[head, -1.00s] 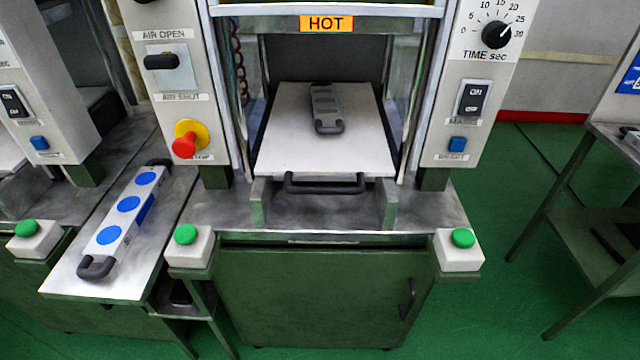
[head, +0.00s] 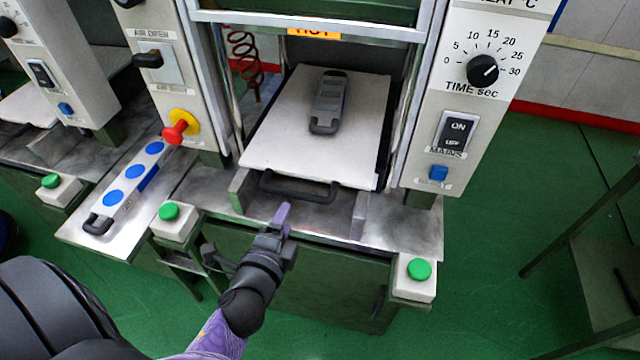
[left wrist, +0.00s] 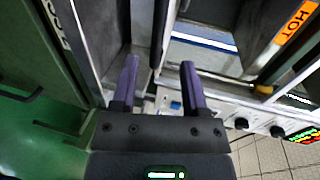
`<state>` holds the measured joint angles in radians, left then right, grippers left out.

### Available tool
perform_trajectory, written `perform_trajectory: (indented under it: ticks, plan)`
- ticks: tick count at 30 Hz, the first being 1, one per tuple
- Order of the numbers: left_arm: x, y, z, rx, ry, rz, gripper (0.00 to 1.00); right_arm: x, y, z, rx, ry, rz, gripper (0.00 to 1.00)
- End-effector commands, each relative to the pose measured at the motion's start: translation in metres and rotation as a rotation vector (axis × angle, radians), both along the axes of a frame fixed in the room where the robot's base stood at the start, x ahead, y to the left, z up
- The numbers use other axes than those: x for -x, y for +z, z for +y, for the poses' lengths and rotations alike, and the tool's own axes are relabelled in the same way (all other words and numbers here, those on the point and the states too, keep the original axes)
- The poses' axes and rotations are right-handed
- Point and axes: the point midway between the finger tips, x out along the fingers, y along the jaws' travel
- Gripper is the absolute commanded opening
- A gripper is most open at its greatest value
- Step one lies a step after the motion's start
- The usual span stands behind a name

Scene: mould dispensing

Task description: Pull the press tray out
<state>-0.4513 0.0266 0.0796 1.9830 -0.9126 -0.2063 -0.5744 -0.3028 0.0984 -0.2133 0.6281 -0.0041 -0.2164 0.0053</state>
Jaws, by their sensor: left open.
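The press tray (head: 285,130) is a flat white plate in the press opening, with a dark handle (head: 300,187) along its front edge. A grey mould (head: 328,100) with a dark handle lies on the tray. My left gripper (head: 284,212) is just in front of and below the tray handle, apparently apart from it. In the left wrist view its two purple fingers (left wrist: 158,65) are spread. A dark bar shows beyond and between them; I cannot tell if it is the handle. My right gripper is not in view.
Metal supports flank the front of the tray. Green buttons on white boxes stand at left (head: 169,212) and right (head: 419,270). A mould with blue discs (head: 128,185) lies on the side shelf at left. A red stop knob (head: 178,130) sticks out from the left panel.

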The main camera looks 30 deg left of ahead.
Motion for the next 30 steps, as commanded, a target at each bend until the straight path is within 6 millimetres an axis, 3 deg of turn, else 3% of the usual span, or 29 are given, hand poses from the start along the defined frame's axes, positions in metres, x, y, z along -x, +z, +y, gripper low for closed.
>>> perform_trajectory:
  ticks: [6, 10, 15, 22, 23, 30]
  plan:
    - [-0.047, -0.012, 0.011, 0.002, -0.001, -0.001, 0.57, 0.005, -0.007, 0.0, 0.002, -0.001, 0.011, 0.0]
    - [-0.067, -0.017, 0.016, 0.004, 0.001, 0.0, 0.57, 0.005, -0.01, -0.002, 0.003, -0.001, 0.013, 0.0]
    - [-0.08, -0.019, 0.019, 0.005, 0.001, 0.002, 0.57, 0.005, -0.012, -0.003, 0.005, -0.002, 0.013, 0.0]
    - [-0.081, -0.018, 0.019, 0.005, 0.001, 0.002, 0.57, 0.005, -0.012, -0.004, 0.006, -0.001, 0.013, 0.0]
    - [-0.081, -0.018, 0.019, 0.005, 0.001, 0.002, 0.55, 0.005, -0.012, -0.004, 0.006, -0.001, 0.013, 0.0]
    - [-0.081, -0.018, 0.019, 0.006, 0.0, 0.002, 0.04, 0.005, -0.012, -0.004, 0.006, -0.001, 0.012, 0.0]
